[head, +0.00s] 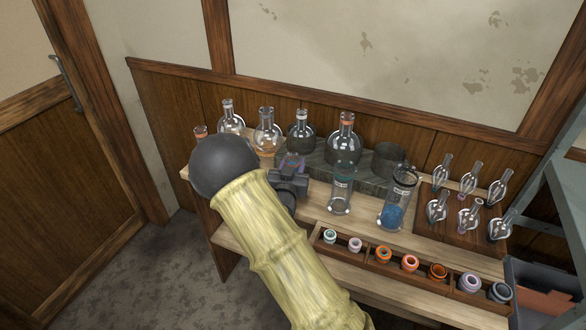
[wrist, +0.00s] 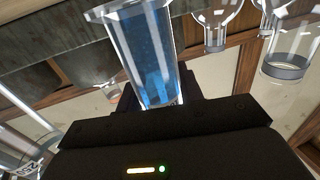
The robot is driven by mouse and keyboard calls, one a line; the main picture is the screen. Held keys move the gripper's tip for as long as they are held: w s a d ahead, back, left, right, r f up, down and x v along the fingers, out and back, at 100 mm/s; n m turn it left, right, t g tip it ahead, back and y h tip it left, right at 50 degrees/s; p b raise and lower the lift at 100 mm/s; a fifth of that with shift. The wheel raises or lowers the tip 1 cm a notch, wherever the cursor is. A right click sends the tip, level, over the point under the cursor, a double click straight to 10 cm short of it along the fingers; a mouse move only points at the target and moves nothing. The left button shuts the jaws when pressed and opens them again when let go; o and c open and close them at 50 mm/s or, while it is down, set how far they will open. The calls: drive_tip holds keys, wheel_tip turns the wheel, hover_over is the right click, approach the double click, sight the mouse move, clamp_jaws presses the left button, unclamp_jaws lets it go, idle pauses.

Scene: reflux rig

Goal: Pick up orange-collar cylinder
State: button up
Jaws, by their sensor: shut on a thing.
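My gripper (head: 290,183) is a dark block over the left part of the bench. In the wrist view it fills the bottom, shut on a clear cylinder (wrist: 148,52) with blue liquid. I take this for the orange-collar cylinder, but its collar end is hidden at the jaws. Two other cylinders stand to the right, apart from my gripper: a clear one (head: 342,188) and one with blue liquid (head: 396,203).
Several round flasks (head: 266,135) stand along the back, one with an orange collar (head: 347,120). A rack (head: 462,240) of pear-shaped flasks is at right. A row of coloured collars (head: 410,264) lies in a wooden tray along the front. Little free room shows between the glassware.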

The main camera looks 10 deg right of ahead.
wheel_tip(320, 180, up, 8)
idle(0.7)
drive_tip(key=shift+w, duration=0.1)
idle(0.7)
